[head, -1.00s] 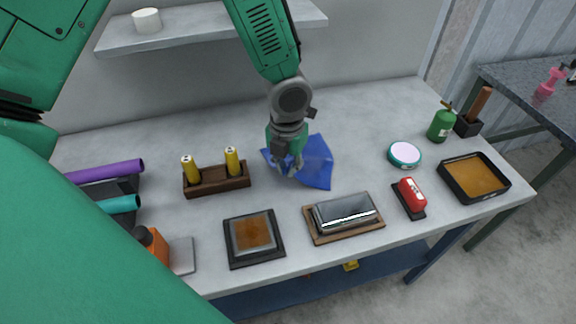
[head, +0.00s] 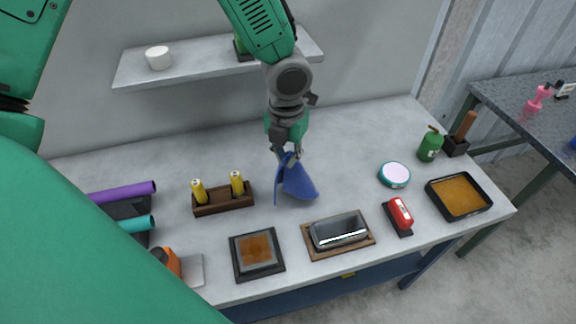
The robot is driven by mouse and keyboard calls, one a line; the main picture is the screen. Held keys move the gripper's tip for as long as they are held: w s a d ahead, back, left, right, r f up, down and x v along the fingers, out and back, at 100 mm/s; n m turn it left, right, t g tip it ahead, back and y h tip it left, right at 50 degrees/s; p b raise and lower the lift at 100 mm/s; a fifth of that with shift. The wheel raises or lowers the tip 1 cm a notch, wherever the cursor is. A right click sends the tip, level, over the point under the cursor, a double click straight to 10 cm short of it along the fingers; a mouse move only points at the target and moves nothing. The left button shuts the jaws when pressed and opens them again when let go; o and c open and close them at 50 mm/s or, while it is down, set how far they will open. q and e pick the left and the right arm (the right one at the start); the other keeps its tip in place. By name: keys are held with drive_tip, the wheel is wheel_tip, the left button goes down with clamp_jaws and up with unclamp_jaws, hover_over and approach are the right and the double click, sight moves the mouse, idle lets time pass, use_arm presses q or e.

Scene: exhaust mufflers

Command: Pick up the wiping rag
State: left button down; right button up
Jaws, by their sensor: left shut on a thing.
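The blue wiping rag (head: 297,183) hangs folded from my left gripper (head: 287,154), above the middle of the grey workbench (head: 330,150). The gripper is shut on the rag's upper part, and the rest drapes down to the right and left. I cannot tell whether its lower edge still touches the bench. My right gripper is not in view.
A wooden holder (head: 224,200) with two yellow cylinders stands left of the rag. In front are a tray with a brown pad (head: 257,252) and a metal muffler-like box on wood (head: 340,231). A red-handled brush (head: 400,212) and orange tray (head: 459,195) are right.

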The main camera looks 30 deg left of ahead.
use_arm(q)
wheel_tip(320, 180, up, 11)
drive_tip(key=shift+f, duration=0.15)
idle(0.5)
